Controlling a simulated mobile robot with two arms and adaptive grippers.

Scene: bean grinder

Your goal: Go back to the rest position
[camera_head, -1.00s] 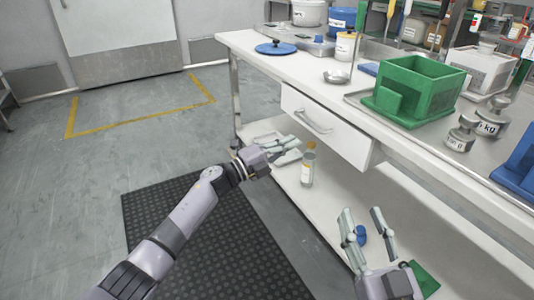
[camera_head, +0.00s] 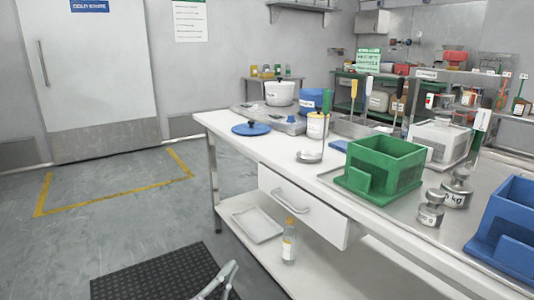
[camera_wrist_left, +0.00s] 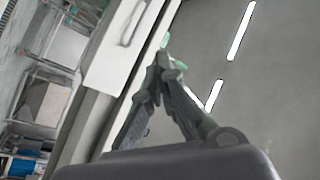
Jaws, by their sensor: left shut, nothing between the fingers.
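My left gripper (camera_head: 222,281) shows only by its fingers at the bottom edge of the head view, over the dark floor mat and to the left of the table. In the left wrist view its fingers (camera_wrist_left: 163,62) meet at the tips, shut with nothing between them. The drawer front (camera_wrist_left: 118,45) and ceiling lights show behind the fingers there. My right gripper is not in the head view.
A white table (camera_head: 240,138) with a slightly open drawer (camera_head: 298,212) stands to the right. It holds a green bin (camera_head: 383,168), a blue bin (camera_head: 510,225), metal weights (camera_head: 431,210) and a blue lid (camera_head: 250,129). A bottle (camera_head: 289,242) stands on the lower shelf. Floor at left is clear.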

